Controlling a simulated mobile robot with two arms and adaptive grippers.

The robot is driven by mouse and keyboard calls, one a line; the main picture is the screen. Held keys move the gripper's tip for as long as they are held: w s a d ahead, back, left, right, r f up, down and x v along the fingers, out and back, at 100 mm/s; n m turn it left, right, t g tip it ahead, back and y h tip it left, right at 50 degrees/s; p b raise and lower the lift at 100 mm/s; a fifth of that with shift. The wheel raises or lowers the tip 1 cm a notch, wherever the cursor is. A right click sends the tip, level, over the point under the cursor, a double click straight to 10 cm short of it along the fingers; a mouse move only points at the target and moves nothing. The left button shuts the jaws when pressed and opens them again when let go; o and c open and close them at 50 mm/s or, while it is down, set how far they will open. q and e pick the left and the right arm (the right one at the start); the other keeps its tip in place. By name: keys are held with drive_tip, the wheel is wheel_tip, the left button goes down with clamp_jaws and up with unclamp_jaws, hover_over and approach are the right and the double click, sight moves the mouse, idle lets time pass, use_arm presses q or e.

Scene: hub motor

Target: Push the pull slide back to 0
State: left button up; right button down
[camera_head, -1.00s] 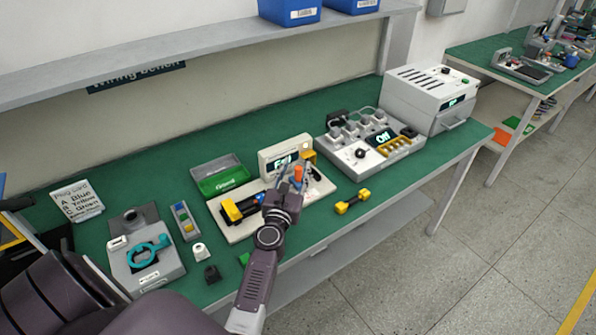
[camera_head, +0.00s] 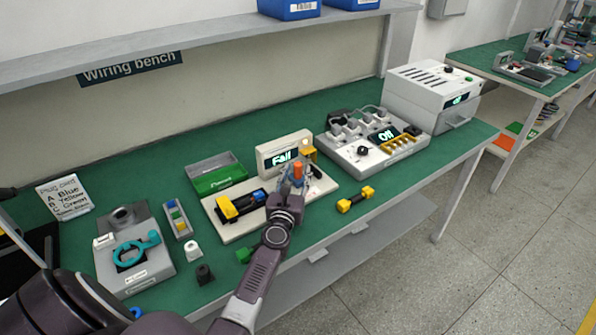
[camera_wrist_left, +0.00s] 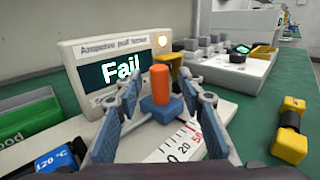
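The pull tester (camera_head: 236,228) is a pale base with an upright panel, and its screen (camera_wrist_left: 120,69) reads "Fail". Its pull slide is a blue block (camera_wrist_left: 161,108) with an orange post (camera_head: 298,171), which also shows in the left wrist view (camera_wrist_left: 160,82). A white scale (camera_wrist_left: 178,145) with red and black numbers, 0 among them, lies at the slide's near side. My left gripper (camera_head: 293,180) is open, with one finger on each side of the slide; it also shows in the left wrist view (camera_wrist_left: 161,92). I cannot tell whether the fingers touch it. My right gripper is out of view.
A black-and-yellow clamp (camera_head: 240,206) sits on the tester's left. A yellow-and-black connector (camera_head: 355,199) lies to the right. A green bin (camera_head: 218,180) stands behind left. A grey control unit (camera_head: 370,159) reading "Off" stands behind right. Green bench surface is bare between them.

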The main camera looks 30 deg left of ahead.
sight(297, 170)
use_arm(q)
drive_tip(key=shift+x, duration=1.5)
clamp_jaws()
